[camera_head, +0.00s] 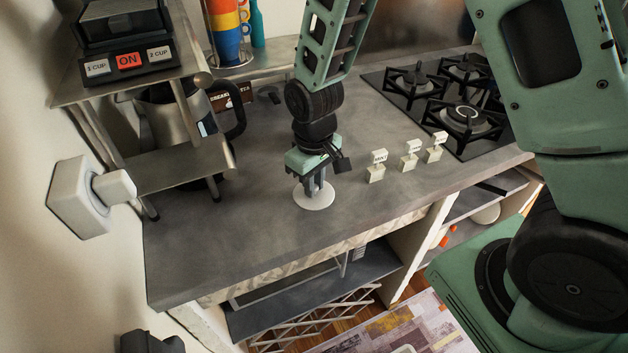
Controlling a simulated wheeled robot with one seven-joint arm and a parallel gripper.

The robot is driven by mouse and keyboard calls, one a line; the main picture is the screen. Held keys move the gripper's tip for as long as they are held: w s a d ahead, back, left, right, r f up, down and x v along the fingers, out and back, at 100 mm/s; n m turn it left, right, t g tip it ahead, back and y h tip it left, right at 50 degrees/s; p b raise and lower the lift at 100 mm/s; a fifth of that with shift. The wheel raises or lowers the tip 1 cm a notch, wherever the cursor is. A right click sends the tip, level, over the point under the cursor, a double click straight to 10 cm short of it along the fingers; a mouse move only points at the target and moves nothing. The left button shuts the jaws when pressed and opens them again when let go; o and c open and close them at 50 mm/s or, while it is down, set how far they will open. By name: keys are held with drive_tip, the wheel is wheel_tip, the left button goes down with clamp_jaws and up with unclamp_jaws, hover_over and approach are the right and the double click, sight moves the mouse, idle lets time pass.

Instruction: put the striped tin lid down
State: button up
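A round white lid (314,198) shows below my gripper, over the grey counter near its front edge. It is the only lid-like thing in view, and I can make out no stripes on it at this size. My gripper (314,184) points down, with its fingers close together at the middle of the lid. It looks shut on the lid there, but the fingers hide the exact grip. The lid looks about level. I cannot tell whether it touches the counter or hangs just above it.
Three small white labelled stands (409,161) are right of my gripper, before the black gas hob (450,105). A metal shelf (180,165) with a coffee machine (125,40) stands at left. Stacked coloured cups (228,30) are behind. The grey counter (230,240) is clear at front left.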

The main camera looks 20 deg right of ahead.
drive_tip(key=o, duration=0.4)
wheel_tip(320, 180, up, 12)
drive_tip(key=b, duration=0.1)
drive_tip(key=s+a+r+n, duration=0.1)
drive_tip(key=s+a, duration=0.1)
drive_tip(key=s, duration=0.4)
drive_tip(key=s+a+r+n, duration=0.1)
drive_tip(key=s+a, duration=0.1)
drive_tip(key=s, duration=0.5)
drive_tip(key=s+a+r+n, duration=0.1)
drive_tip(key=s+a, duration=0.1)
drive_tip(key=s, duration=0.5)
drive_tip(key=shift+a+y, duration=0.15)
drive_tip(key=shift+y, duration=0.15)
